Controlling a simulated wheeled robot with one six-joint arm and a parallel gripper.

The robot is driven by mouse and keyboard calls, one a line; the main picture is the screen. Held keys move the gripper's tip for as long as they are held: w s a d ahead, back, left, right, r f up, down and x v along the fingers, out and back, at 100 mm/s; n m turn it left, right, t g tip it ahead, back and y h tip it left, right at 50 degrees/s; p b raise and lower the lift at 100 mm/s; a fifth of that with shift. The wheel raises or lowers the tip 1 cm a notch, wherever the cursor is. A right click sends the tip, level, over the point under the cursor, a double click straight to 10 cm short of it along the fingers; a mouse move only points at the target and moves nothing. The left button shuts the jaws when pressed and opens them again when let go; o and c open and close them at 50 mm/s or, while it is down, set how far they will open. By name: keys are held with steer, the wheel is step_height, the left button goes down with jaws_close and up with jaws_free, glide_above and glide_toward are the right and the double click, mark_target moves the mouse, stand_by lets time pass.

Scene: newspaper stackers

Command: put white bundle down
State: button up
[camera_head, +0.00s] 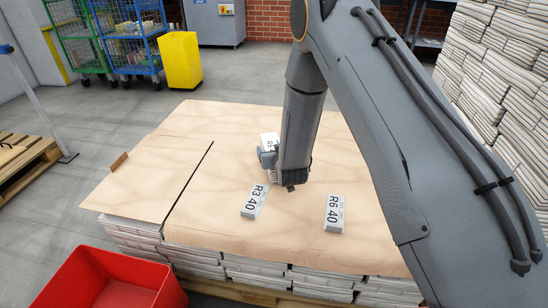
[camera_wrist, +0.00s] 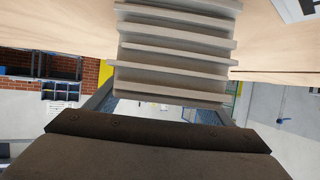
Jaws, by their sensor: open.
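A small white bundle (camera_head: 270,141) with dark print stands at my gripper (camera_head: 268,162), partly hidden by it, on the brown-paper-covered stack (camera_head: 180,125). My gripper is low over the stack, with its jaws open; I cannot tell whether it touches this bundle. Two more white bundles lie nearer on the paper: one marked R3 40 (camera_head: 254,201) and one marked R6 40 (camera_head: 334,213). In the wrist view, a ribbed grey finger (camera_wrist: 178,50) fills the upper middle. A white printed corner (camera_wrist: 296,9) shows at the top right; which bundle it belongs to is unclear.
A red crate (camera_head: 75,262) stands front left, beside the stack. A yellow bin (camera_head: 181,60) and wheeled cages (camera_head: 128,35) stand at the back left. Tall newspaper piles (camera_head: 500,90) rise at the right. The paper between the bundles and the left sheet is clear.

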steer(key=shift+c, duration=0.3)
steer(key=c, duration=1.8)
steer(key=shift+r, duration=0.15)
jaws_close()
